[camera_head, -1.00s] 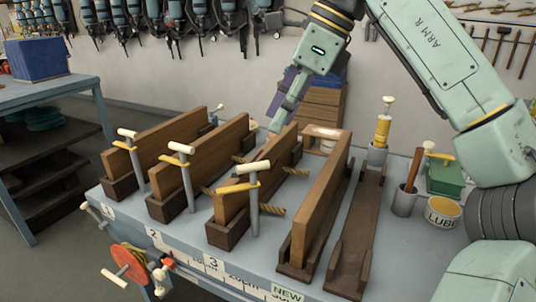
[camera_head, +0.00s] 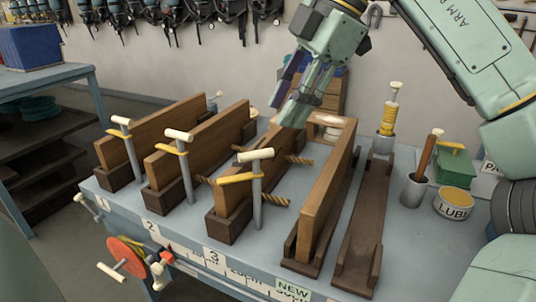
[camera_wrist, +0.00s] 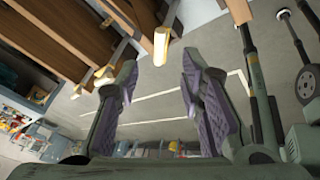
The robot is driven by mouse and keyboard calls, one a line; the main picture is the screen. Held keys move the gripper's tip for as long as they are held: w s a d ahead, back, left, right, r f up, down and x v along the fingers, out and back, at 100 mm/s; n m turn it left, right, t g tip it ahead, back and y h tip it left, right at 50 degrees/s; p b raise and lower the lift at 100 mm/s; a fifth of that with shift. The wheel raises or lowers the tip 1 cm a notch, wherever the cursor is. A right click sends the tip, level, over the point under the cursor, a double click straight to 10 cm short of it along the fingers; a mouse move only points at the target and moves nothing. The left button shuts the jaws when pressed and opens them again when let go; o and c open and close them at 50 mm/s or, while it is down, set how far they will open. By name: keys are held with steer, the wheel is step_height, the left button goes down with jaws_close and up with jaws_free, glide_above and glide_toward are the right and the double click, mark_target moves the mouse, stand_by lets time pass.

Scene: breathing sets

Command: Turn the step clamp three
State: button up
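The clamp above label 3 (camera_head: 213,255) has a grey upright post, a yellow arm and a cream T-handle (camera_head: 256,154). It stands beside a wooden board (camera_head: 234,196) seated in a dark block. My gripper (camera_head: 286,108) is above and behind this clamp in the head view, over the far part of the board, apart from the handle. In the wrist view my gripper (camera_wrist: 158,85) shows two purple-padded fingers spread with nothing between them. A cream cylindrical handle end (camera_wrist: 160,45) lies beyond the fingertips; I cannot tell which clamp it belongs to.
Similar clamps with cream handles stand at stations 1 (camera_head: 121,120) and 2 (camera_head: 178,135). Another board (camera_head: 325,190) and an empty wooden trough (camera_head: 362,215) stand to the right. A red wheel (camera_head: 126,254) sticks out at the bench front. A lube pot (camera_head: 453,203) is at right.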

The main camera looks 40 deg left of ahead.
mark_target(259, 154)
steer(key=shift+m, duration=0.4)
steer(key=x, duration=1.1)
steer(key=shift+p, duration=0.4)
steer(key=shift+d, duration=0.1)
jaws_close()
steer(key=shift+r, duration=0.1)
